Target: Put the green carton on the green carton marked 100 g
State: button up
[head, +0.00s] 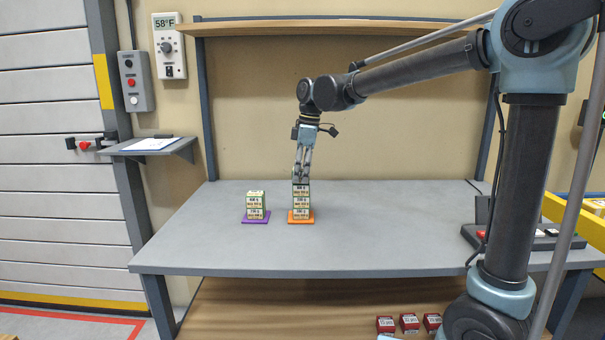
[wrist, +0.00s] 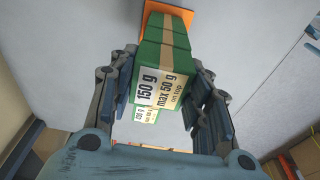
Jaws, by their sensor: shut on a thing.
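My gripper (head: 301,180) points down over the orange mat (head: 290,221), shut on the top green carton (head: 301,187) of the column there. In the wrist view my gripper (wrist: 167,105) has a finger on each side of green cartons with tan tape. The nearest green label (wrist: 160,87) reads 150 g, max 50 g on top. A smaller label (wrist: 145,115) below it seems to read 100 g and is partly hidden. Two more cartons (head: 302,205) show under the held one in the head view. I cannot tell whether the held carton touches them.
A purple mat (head: 246,220) to the left bears a stack of green cartons (head: 256,207). The grey table (head: 380,230) is clear between the orange mat and the dark device (head: 515,237) at right. A wooden shelf (head: 330,29) spans above. Red boxes (head: 409,321) stand below the table.

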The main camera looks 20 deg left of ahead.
jog(key=shift+f, duration=0.15)
jog(key=o, duration=1.2)
jog(key=shift+c, duration=0.2)
notch_tip(320, 180, up, 12)
jog(key=d, duration=0.1)
jog(key=shift+w+d, duration=0.3)
jog(key=shift+d, duration=0.1)
